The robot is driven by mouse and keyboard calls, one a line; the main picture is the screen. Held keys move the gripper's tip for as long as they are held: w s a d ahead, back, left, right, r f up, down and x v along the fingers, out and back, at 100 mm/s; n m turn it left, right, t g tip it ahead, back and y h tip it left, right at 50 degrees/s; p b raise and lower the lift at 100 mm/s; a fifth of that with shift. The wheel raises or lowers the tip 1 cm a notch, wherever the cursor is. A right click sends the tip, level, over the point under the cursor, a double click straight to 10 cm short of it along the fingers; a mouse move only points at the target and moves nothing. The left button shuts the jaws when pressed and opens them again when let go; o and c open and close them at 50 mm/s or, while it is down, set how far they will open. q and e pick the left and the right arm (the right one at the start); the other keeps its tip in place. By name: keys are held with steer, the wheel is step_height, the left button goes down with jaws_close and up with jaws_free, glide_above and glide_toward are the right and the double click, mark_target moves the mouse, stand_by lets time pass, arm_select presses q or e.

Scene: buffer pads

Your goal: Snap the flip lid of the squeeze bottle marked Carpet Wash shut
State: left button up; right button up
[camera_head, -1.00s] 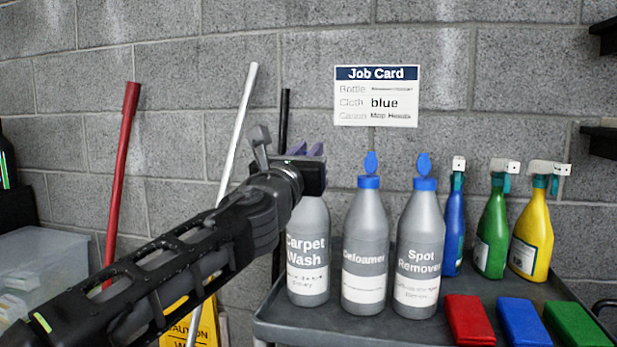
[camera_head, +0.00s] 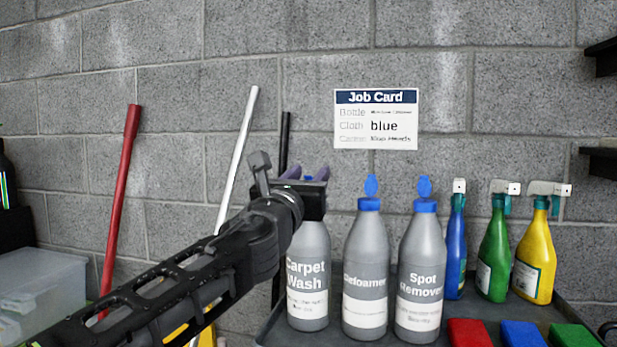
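The grey squeeze bottle marked Carpet Wash (camera_head: 307,275) stands upright on the cart at the left end of a row of three. My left gripper (camera_head: 307,174) is at the bottle's top, in front of it, and covers most of the cap. Its two purplish fingertips stand apart, with a small bit of blue, perhaps the lid (camera_head: 308,178), showing between them. Whether the lid is up or down, and whether the gripper touches it, is hidden. My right gripper is not in view.
Beside it stand the Defoamer bottle (camera_head: 365,270) and the Spot Remover bottle (camera_head: 422,270), their blue lids raised. Spray bottles (camera_head: 493,255) and coloured blocks (camera_head: 521,334) share the cart (camera_head: 272,331). A job card (camera_head: 376,120) hangs on the wall. Poles (camera_head: 120,200) lean at left.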

arm_select(q)
steer(key=shift+s+a+f, duration=0.15)
steer(key=shift+s, duration=0.3)
steer(key=b+v, duration=0.2)
steer(key=v, duration=0.4)
steer(key=shift+s, duration=0.35)
steer(key=shift+a+f, duration=0.15)
